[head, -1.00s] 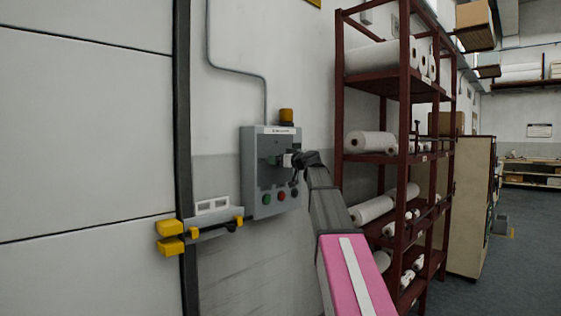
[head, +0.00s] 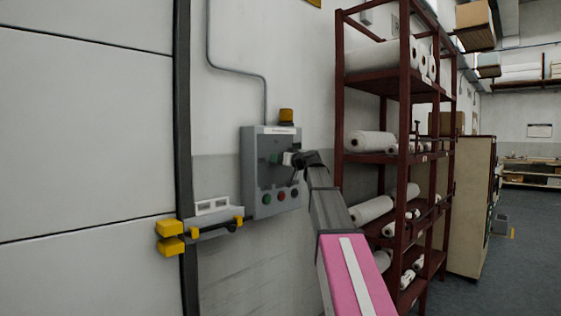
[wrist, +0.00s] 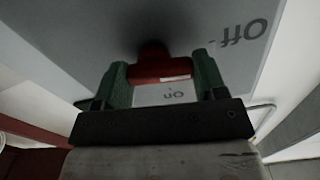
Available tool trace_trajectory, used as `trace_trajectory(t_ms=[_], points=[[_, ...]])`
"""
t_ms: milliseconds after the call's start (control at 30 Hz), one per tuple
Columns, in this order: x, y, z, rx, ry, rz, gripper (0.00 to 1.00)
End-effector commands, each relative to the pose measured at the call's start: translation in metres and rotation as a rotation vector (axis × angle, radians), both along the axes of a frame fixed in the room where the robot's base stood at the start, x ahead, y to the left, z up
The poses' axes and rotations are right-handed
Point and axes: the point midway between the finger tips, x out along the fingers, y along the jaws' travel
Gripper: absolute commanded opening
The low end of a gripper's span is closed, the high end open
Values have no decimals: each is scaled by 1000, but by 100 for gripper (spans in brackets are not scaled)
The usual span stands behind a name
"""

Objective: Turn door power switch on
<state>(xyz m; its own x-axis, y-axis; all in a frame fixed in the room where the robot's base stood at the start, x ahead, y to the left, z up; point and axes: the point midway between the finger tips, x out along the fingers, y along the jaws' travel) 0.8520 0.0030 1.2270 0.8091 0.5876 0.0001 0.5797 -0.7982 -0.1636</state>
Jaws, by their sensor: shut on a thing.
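The power switch is a red handle (wrist: 152,66) on a grey panel face (wrist: 215,70), seen close in the wrist view. My gripper (wrist: 163,75) has its two green fingers shut on this handle, one on each side. The word "On" shows between the fingers, and "Off" shows to the upper right; both read upside down. In the head view, the grey control box (head: 250,190) hangs on the wall, with my gripper (head: 278,158) at its front. The handle is not distinguishable in the head view.
Red, green and dark buttons (head: 281,195) line the box's lower face, below my gripper. A yellow lamp (head: 286,116) tops it. A grey door (head: 90,130) with yellow-tipped hardware (head: 170,237) is left. A dark red shelf (head: 403,100) with white rolls stands close right of my arm.

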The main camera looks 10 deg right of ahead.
Motion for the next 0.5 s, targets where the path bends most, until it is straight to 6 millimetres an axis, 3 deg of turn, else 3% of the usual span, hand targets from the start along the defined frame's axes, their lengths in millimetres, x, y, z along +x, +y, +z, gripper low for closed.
trace_trajectory(t_ms=[500], points=[[1,-2,2,385,280,1,41]])
